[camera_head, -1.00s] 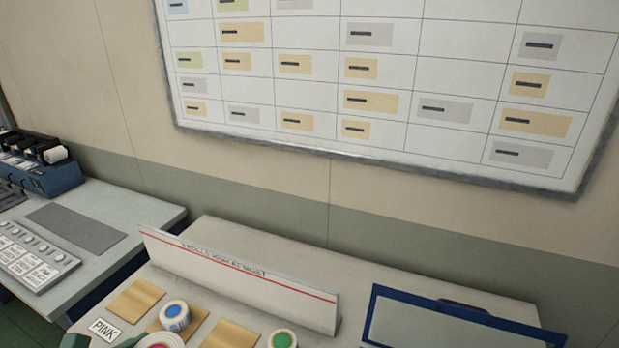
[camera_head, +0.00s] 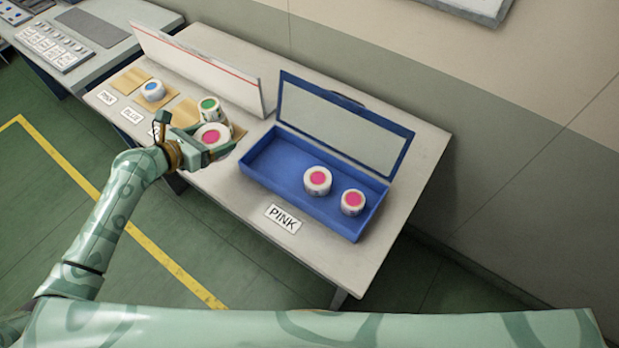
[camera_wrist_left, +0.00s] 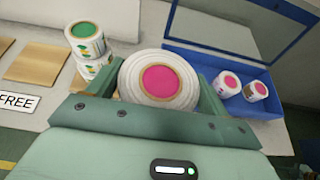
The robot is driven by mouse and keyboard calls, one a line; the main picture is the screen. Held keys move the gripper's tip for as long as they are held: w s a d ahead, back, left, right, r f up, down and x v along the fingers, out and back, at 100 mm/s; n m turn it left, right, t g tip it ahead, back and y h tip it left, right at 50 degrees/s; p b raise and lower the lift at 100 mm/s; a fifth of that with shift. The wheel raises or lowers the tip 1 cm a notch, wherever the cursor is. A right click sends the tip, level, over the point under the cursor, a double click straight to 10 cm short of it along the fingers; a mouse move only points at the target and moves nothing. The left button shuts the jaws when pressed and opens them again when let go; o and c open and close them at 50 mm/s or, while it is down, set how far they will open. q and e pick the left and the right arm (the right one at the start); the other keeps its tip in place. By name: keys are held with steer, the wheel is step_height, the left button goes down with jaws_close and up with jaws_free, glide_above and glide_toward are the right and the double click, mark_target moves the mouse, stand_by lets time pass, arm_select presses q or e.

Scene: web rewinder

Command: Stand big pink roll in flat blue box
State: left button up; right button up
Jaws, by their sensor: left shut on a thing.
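The big pink roll (camera_head: 212,136) is white with a pink core. My left gripper (camera_head: 203,145) is shut on it, left of the flat blue box. In the left wrist view the roll (camera_wrist_left: 159,80) sits between the fingers with its pink end facing the camera. The flat blue box (camera_head: 262,180) lies on the table with its clear lid raised at the back. Two smaller pink-cored rolls, one (camera_head: 317,181) nearer the middle and one (camera_head: 352,202) at the right, stand in its right half. Its left half is bare. My right gripper is not in view.
A green-cored roll (camera_head: 209,108) is stacked just behind the held roll. A blue-cored roll (camera_head: 152,91) stands on a tan pad farther left. A low white panel (camera_head: 200,68) runs behind them. A PINK card (camera_head: 283,218) lies before the box.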

arm_select(q)
steer(key=w+d+f+b, duration=0.2)
steer(key=d+f, duration=0.2)
steer(key=d, duration=0.3)
steer(key=b, duration=0.2)
glide_above(274, 172)
steer(key=a, duration=0.1)
step_height(274, 172, down, 5)
steer(key=shift+a+r, duration=0.1)
steer(key=shift+a, duration=0.05)
steer(key=f+b, duration=0.1)
steer(key=f, duration=0.1)
steer(key=d+f+b, duration=0.1)
steer(key=f+b, duration=0.1)
steer(key=shift+d+f, duration=0.2)
steer(key=shift+f, duration=0.05)
steer(key=shift+f+b, duration=0.35)
steer(key=shift+r, duration=0.3)
